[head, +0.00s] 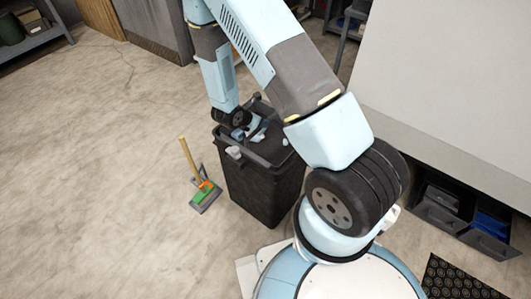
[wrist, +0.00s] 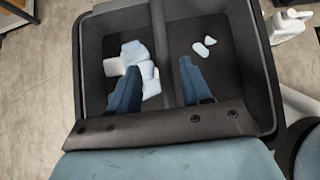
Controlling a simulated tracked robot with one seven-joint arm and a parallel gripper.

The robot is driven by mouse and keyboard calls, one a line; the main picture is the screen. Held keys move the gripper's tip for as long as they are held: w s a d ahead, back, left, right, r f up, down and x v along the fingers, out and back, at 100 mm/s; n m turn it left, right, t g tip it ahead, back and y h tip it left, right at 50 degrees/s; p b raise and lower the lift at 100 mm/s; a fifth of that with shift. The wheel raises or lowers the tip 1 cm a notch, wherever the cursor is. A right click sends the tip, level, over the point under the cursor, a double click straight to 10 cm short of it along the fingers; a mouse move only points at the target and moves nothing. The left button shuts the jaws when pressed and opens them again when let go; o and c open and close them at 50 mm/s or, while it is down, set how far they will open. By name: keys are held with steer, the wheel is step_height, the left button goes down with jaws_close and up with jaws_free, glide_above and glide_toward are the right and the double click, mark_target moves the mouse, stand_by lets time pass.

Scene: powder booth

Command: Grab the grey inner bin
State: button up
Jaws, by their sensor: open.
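A tall black bin (head: 262,192) stands upright on the floor in the head view. A grey bar, seemingly the inner bin's handle (wrist: 161,30), crosses its open top in the wrist view. White crumpled pieces (wrist: 150,82) lie inside on both sides of the bar. My gripper (wrist: 160,57) is open, with one blue finger on each side of the bar. Whether either finger touches the bar I cannot tell. In the head view my gripper (head: 243,130) is low over the bin's mouth and partly hidden by the rim and bar.
A green dustpan or brush with a wooden handle (head: 204,190) is on the floor left of the bin. A white jug (wrist: 290,26) stands close to the bin's right in the wrist view. Dark storage boxes (head: 440,207) sit under a bench at right. The floor at left is clear.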

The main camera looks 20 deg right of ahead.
steer(key=shift+x, duration=2.9)
steer(key=shift+s+d, duration=0.1)
steer(key=shift+s, duration=0.1)
jaws_close()
